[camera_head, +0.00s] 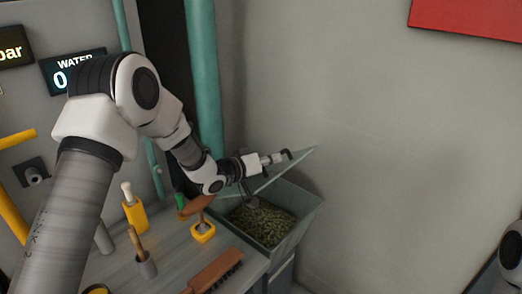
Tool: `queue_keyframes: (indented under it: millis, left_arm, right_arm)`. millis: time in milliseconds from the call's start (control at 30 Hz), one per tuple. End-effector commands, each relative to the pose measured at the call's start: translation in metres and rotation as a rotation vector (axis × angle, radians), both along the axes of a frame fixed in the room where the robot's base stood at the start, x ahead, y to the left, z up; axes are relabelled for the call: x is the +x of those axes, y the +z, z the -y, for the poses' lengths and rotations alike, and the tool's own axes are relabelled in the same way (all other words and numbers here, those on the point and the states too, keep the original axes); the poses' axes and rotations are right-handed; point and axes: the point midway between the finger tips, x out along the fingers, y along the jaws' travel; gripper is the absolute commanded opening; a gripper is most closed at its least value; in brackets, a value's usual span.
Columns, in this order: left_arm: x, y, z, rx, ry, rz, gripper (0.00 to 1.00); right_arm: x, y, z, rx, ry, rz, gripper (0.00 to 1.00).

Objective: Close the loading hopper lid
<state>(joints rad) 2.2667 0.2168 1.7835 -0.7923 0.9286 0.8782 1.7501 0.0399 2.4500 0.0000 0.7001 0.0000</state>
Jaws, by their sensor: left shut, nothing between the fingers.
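The loading hopper (302,216) is a grey-green box at the centre, filled with green pellet-like material (262,222). Its lid (300,160) is a thin grey-green panel that stands raised and tilted over the far side of the box. My left arm comes in from the left, and my left gripper (288,155) is shut with nothing held. It is at the lid, overlapping its upper edge in this view; I cannot tell whether it touches. The arm's wrist hides the left part of the lid. My right gripper is not visible; only a part of my right arm shows at the right edge.
A teal pipe (204,80) rises behind.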

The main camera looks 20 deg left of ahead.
Motion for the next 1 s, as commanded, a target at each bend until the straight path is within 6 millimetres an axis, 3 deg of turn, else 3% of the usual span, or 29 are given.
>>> queue_keyframes:
  millis: [567, 667, 900, 1000]
  left_arm:
    - [-0.005, -0.019, 0.012, 0.014, -0.001, 0.006, 0.00]
    - [-0.008, -0.037, 0.022, 0.055, -0.003, 0.020, 0.00]
    - [-0.020, -0.100, 0.054, 0.234, -0.004, 0.084, 0.00]
    - [-0.023, -0.117, 0.062, 0.254, -0.003, 0.091, 0.00]
  right_arm:
    - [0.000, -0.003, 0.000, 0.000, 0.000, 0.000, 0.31]
    - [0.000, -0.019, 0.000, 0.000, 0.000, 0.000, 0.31]
    - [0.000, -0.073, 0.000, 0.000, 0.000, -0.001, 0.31]
    - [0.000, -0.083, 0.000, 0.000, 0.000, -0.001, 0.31]
